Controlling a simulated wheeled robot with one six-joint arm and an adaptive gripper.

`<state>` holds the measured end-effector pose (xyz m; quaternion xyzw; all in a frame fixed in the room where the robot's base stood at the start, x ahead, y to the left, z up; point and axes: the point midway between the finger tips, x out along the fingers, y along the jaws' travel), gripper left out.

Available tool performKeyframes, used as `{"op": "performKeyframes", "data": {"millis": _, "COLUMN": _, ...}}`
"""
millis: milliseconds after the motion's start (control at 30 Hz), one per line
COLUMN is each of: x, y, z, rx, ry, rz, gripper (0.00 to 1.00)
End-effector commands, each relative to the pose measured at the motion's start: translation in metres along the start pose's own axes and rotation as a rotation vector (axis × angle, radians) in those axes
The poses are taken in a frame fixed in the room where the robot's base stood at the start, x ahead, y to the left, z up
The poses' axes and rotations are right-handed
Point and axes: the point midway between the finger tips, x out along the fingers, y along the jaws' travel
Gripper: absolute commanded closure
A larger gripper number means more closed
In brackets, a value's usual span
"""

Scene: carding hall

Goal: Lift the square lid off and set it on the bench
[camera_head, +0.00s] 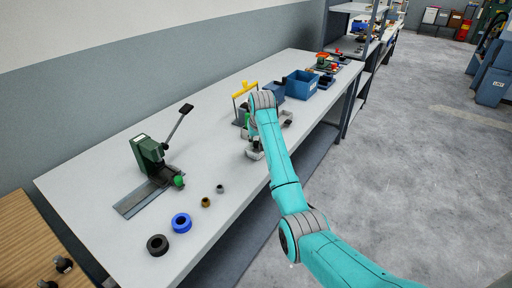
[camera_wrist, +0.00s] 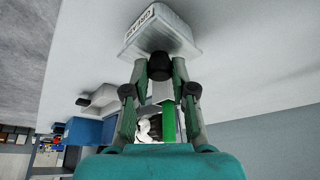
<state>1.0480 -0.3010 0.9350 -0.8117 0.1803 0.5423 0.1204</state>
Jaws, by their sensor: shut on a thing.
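My gripper (camera_wrist: 160,72) is shut on a black knob (camera_wrist: 160,64) in the wrist view. The knob stands on the square lid (camera_wrist: 176,45), which is pale grey and lies against a grey box (camera_wrist: 152,22) with a lettered label on its side. I cannot tell whether there is a gap between lid and box. In the head view a grey box (camera_head: 254,154) shows on the bench (camera_head: 110,190) beside my arm's end. My gripper's fingertips and the lid are mostly hidden there behind my arm.
A green lever press (camera_head: 150,156) and several rings, including a blue one (camera_head: 181,223), lie on the near bench. A yellow-framed item (camera_head: 243,90) and blue bins (camera_head: 300,84) stand beyond my arm. Bare bench lies between press and arm.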

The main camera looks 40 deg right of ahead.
Motion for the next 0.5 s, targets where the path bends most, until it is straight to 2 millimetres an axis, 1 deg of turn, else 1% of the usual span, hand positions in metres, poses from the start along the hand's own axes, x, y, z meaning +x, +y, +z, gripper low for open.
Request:
{"op": "performKeyframes", "data": {"millis": 133, "x": -0.002, "y": 0.0, "z": -0.001, "rx": 0.0, "ry": 0.001, "rz": 0.0, "gripper": 1.0}}
{"op": "performKeyframes", "data": {"millis": 233, "x": -0.011, "y": 0.0, "z": -0.005, "rx": 0.0, "ry": 0.002, "rz": 0.0, "gripper": 1.0}}
{"op": "performKeyframes", "data": {"millis": 367, "x": -0.031, "y": 0.0, "z": -0.014, "rx": 0.0, "ry": 0.004, "rz": 0.0, "gripper": 1.0}}
{"op": "performKeyframes", "data": {"millis": 500, "x": -0.057, "y": 0.0, "z": -0.024, "rx": 0.0, "ry": 0.004, "rz": 0.0, "gripper": 1.0}}
